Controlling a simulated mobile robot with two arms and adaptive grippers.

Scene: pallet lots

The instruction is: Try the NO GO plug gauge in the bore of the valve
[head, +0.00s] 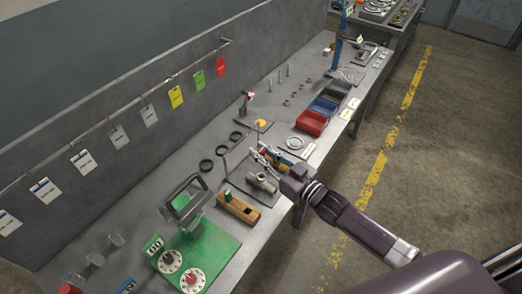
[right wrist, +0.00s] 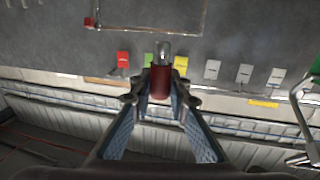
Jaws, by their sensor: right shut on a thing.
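My right gripper (head: 262,153) is at the bench, just behind the valve in the head view. In the right wrist view the gripper (right wrist: 161,88) is shut on a plug gauge with a red handle (right wrist: 160,83) and a bright metal end (right wrist: 164,50) pointing away from the wrist. In the head view the gauge is too small to make out clearly. The grey metal valve (head: 262,182) lies on a dark plate near the bench's front edge, apart from the gripper. A wooden block (head: 240,209) with a green-handled piece (head: 228,196) stands in front of it. My left gripper is not in view.
A green board (head: 222,246) with dials and a framed stand is at the near end of the bench. Dark rings (head: 206,165) lie left of the valve. Red (head: 311,123) and blue bins stand beyond the gripper. Coloured tags hang along the back wall.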

